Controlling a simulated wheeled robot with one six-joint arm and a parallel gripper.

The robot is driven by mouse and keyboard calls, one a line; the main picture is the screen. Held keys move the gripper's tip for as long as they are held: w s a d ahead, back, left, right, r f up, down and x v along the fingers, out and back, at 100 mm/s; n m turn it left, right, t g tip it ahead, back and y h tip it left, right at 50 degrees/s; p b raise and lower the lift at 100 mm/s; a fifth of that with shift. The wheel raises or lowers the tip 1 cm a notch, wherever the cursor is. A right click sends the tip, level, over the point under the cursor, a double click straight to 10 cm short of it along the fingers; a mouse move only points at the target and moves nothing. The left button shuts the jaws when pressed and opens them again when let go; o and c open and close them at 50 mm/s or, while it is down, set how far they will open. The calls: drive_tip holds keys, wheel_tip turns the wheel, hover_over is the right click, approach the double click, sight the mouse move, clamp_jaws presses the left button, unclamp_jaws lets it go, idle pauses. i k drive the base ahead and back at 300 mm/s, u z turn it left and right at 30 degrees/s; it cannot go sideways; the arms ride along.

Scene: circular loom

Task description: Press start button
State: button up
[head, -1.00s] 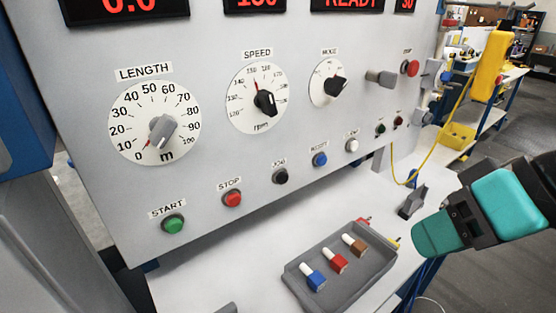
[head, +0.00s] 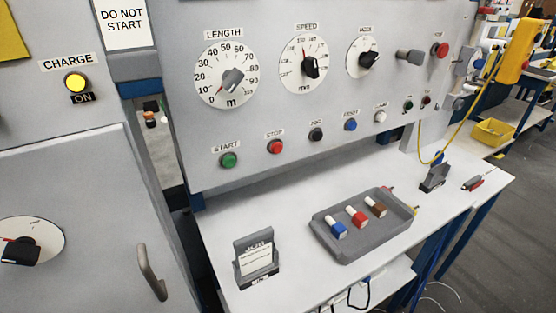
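The green start button (head: 229,160) is at the lower left of the grey control panel (head: 270,110), under a label reading START. The red stop button (head: 275,147) is to its right, followed by a black, a blue and a white button in a rising row. Nothing covers the start button. My gripper is not in this view, so its state and its distance from the button do not show.
A white shelf (head: 290,290) below the panel holds a grey tray (head: 345,258) with three coloured pieces and a card holder (head: 256,262). A cabinet (head: 80,190) at left has a lit yellow CHARGE lamp (head: 75,82) and a DO NOT START sign (head: 122,25).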

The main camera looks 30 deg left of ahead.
sight(229, 161)
drive_tip(key=z, duration=1.3)
drive_tip(key=i, duration=0.7)
drive_tip(key=u, duration=3.45)
drive_tip(key=i, duration=0.5)
drive_tip(key=z, duration=0.05)
